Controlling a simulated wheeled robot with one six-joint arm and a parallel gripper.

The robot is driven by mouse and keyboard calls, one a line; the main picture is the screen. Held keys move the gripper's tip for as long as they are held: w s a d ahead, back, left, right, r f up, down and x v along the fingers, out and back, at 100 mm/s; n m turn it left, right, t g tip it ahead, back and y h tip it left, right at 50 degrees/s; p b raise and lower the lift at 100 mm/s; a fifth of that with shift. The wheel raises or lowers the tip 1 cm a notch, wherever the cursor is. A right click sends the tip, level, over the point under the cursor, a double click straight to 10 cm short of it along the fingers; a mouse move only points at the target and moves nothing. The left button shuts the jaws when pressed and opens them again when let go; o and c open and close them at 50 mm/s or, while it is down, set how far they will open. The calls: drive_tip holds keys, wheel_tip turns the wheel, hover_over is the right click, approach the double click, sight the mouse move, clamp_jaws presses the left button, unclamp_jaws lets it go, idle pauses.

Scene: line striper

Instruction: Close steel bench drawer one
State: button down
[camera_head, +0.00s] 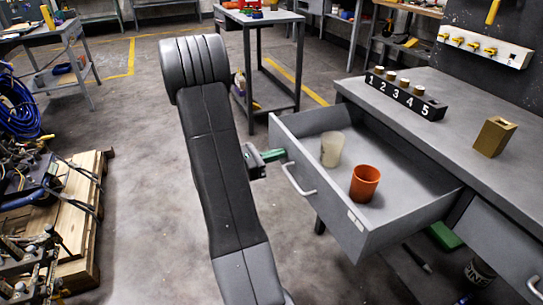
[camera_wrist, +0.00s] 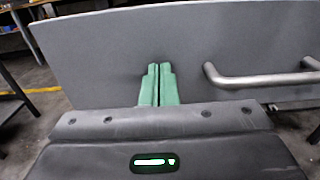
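The steel bench drawer (camera_head: 400,228) is pulled well out from under the grey bench top (camera_head: 455,125). Its flat front has a bar handle (camera_head: 300,184). An orange cup (camera_head: 365,183) and a pale cup (camera_head: 332,149) stand upright inside it. My gripper (camera_head: 272,155) is at the front's far end, beyond the handle. In the wrist view my green fingertips (camera_wrist: 158,72) are together with nothing between them. They are up against or very close to the drawer front (camera_wrist: 110,50), left of the handle (camera_wrist: 262,78); contact cannot be told.
A numbered black block with several plugs (camera_head: 405,97) and a brass block (camera_head: 494,137) stand on the bench top. Another drawer (camera_head: 500,235) is at the right. A grey cart (camera_head: 262,60) stands behind my arm. A loaded wooden pallet (camera_head: 75,225) is at left; floor between is clear.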

drive_tip(key=b+x, duration=0.1)
drive_tip(key=x, duration=2.7)
drive_tip(key=shift+d+f+b, duration=0.15)
drive_tip(key=shift+d+b, duration=0.05)
drive_tip(key=shift+b, duration=0.15)
drive_tip(key=shift+w+d, duration=0.1)
drive_tip(key=shift+d, duration=0.1)
drive_tip(key=shift+d+r, duration=0.1)
drive_tip(key=shift+r, duration=0.25)
drive_tip(key=shift+a+f, duration=0.25)
drive_tip(key=shift+a, duration=0.2)
hover_over(318, 158)
drive_tip(key=shift+p, duration=0.4)
